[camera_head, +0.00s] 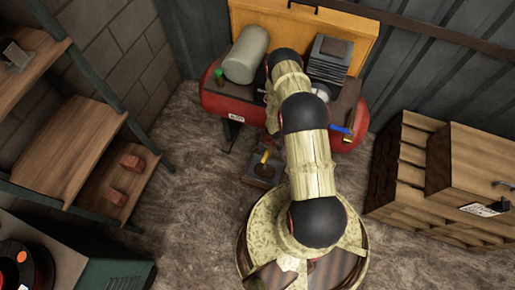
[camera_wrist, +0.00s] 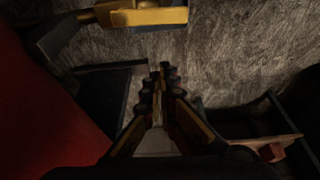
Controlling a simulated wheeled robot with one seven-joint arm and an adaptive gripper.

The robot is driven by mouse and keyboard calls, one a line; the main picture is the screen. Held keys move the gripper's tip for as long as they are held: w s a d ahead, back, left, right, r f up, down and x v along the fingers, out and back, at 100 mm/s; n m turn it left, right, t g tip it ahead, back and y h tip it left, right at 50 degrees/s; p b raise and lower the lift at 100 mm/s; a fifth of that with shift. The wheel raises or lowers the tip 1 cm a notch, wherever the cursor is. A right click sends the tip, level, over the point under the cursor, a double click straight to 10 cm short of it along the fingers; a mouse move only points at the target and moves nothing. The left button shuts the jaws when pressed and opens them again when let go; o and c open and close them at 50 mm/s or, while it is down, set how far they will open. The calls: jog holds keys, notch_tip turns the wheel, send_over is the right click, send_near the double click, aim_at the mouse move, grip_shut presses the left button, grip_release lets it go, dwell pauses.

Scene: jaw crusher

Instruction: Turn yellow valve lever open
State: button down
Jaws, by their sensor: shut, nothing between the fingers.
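A small yellow lever (camera_head: 265,158) stands at the front of the red tank in the head view, just left of my arm, above a dark block on the floor. A yellow bar (camera_wrist: 145,16) with a dark end crosses the top of the wrist view; it appears to be this lever seen close up. My gripper (camera_wrist: 160,72) is shut and empty, with its fingertips below the bar in that picture and apart from it. In the head view my arm hides the gripper.
The red tank (camera_head: 214,98) carries a grey cylinder (camera_head: 246,54) and a finned motor (camera_head: 330,58). A blue handle (camera_head: 340,128) sits at its right. Wooden shelves (camera_head: 72,150) stand left, a wooden cabinet (camera_head: 478,165) right.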

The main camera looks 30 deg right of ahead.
aim_at(266, 155)
jog(key=shift+s+d+f+b, duration=0.25)
jog(key=shift+s+f+b, duration=0.1)
jog(key=shift+f, duration=0.35)
jog(key=shift+s+d+f+b, duration=0.2)
jog(key=shift+s+f+b, duration=0.1)
jog(key=shift+f, duration=0.35)
jog(key=shift+s+d+f+b, duration=0.25)
jog(key=shift+s+f, duration=0.1)
jog(key=shift+f, duration=0.35)
jog(key=shift+s+d, duration=0.25)
jog(key=shift+s, duration=0.45)
jog(key=shift+f, duration=0.1)
